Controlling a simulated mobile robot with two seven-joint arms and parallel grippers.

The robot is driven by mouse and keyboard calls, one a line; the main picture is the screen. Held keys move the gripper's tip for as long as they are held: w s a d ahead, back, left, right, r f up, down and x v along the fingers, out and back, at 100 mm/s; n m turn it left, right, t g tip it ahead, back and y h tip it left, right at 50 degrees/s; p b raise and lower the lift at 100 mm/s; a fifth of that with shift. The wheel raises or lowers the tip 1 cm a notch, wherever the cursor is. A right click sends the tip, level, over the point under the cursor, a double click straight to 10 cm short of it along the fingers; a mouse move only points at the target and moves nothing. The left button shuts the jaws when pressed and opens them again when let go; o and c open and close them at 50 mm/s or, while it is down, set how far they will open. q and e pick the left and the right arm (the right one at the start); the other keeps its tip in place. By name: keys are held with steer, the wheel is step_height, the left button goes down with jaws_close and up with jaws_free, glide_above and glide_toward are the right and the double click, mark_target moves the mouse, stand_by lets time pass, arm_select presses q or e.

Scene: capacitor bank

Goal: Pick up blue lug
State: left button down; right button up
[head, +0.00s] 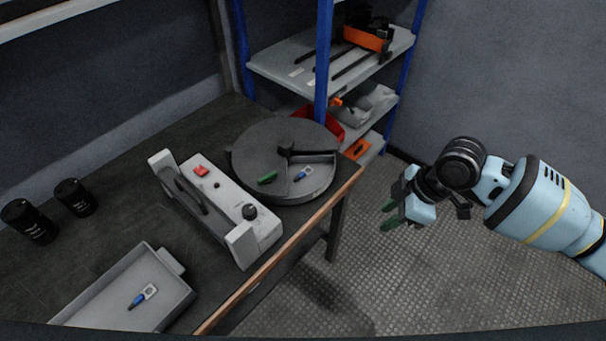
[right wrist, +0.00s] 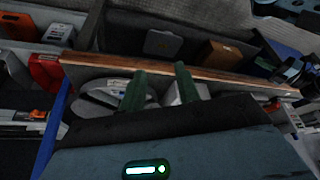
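A blue lug (head: 302,174) with a pale metal end lies on the round grey turntable (head: 262,150), to the right of a green piece (head: 267,178). A second blue lug (head: 138,299) with a pale flat end lies in the grey tray (head: 172,309) at the front left. My right gripper (head: 389,215) is over the floor, off the bench to the right of the turntable, and holds nothing. Its green fingers stand apart in the right wrist view (right wrist: 160,88). No lug can be made out there. My left gripper is not in view.
A grey box with a handle (head: 215,205) and a red switch stands on the bench between tray and turntable. Two black cylinders (head: 74,197) stand at the left. A blue-post shelf (head: 324,60) with tools rises behind the turntable. The wooden bench edge (head: 290,243) faces open floor.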

steer(key=shift+a, duration=0.1)
